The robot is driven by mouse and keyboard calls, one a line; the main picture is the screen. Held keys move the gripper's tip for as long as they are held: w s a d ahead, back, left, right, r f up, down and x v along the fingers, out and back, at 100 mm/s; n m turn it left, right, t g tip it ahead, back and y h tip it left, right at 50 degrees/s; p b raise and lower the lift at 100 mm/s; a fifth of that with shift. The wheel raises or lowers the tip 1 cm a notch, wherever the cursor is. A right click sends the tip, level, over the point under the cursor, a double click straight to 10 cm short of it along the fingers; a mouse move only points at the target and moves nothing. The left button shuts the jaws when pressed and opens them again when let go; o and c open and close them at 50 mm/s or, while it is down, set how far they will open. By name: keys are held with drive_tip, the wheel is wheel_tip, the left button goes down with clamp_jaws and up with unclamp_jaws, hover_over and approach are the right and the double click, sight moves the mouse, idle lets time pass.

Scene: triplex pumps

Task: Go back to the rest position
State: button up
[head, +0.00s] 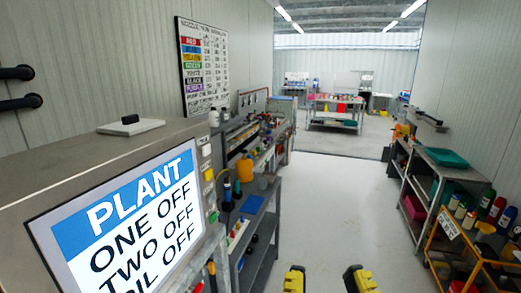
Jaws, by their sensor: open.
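My gripper (327,278) shows at the bottom edge of the head view, right of centre. Its two yellow and black fingers stand well apart, with only pale floor visible between them. It is open and empty. The rest of my arm is out of frame, so its full pose cannot be seen.
A control panel screen (125,228) reading PLANT is close on the left. A long cluttered workbench (262,210) runs behind it. Shelves with a green tray (446,157) and an orange cart (473,245) line the right. The middle floor (335,195) is clear.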

wheel_tip(320, 180, up, 34)
drive_tip(key=p, duration=3.2)
wheel_tip(320, 180, down, 35)
drive_tip(key=b, duration=3.5)
